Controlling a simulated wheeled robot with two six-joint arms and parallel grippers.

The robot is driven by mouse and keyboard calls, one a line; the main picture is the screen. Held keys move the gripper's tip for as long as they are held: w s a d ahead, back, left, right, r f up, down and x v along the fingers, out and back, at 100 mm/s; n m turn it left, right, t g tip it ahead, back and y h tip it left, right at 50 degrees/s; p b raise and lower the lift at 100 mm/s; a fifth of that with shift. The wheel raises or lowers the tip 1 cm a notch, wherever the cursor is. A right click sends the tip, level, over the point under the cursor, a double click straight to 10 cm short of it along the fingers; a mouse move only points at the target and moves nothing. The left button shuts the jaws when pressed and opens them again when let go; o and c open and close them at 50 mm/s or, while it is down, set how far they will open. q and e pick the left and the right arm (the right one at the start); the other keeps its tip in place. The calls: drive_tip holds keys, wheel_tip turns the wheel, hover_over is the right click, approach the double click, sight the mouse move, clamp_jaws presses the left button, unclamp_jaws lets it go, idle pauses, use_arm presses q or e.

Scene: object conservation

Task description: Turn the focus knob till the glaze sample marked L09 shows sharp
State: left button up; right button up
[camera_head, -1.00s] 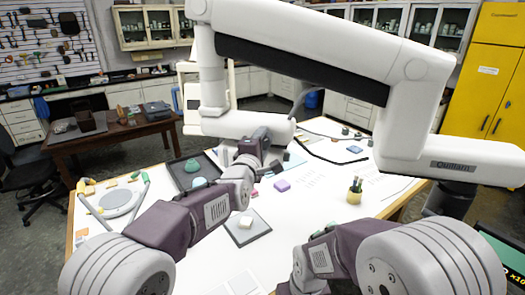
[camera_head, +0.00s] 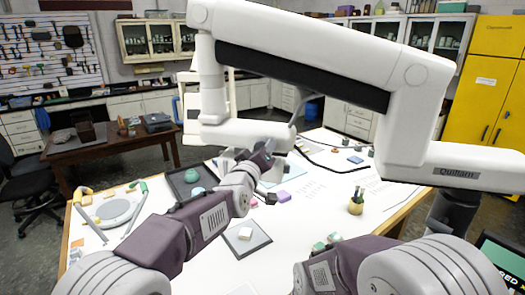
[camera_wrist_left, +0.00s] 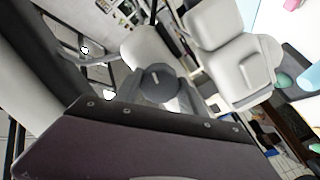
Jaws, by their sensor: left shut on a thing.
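A large white microscope (camera_head: 300,50) on a jointed arm spans the head view. My left gripper (camera_head: 266,150) reaches its lower head (camera_head: 245,132); its fingertips are hard to make out there. In the left wrist view a round dark grey knob (camera_wrist_left: 158,80) with a short white mark sits in front of my left gripper, which is shut on it. A small white block (camera_head: 245,234) lies on a grey square plate (camera_head: 258,247) on the table; I cannot read any marking such as L09.
A round grey disc (camera_head: 116,211) stands at left. Only a corner of a screen (camera_head: 502,262) shows, with partial lettering.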

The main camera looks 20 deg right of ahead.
use_arm(q)
drive_tip(key=m, duration=0.4)
drive_tip(key=shift+r+m+p, duration=0.1)
drive_tip(key=shift+m+p, duration=0.2)
drive_tip(key=m, duration=0.3)
drive_tip(key=shift+m+p, duration=0.3)
drive_tip(key=shift+p, duration=0.05)
drive_tip(key=m+p, duration=0.1)
drive_tip(key=m, duration=0.3)
drive_tip(key=shift+w+a, duration=0.1)
drive_tip(key=m, duration=0.4)
drive_tip(key=shift+p, duration=0.3)
drive_tip(key=m+p, duration=0.1)
drive_tip(key=m, duration=0.5)
drive_tip(key=shift+r+m, duration=0.1)
drive_tip(key=shift+m, duration=0.2)
drive_tip(key=m+p, duration=0.1)
drive_tip(key=m, duration=0.5)
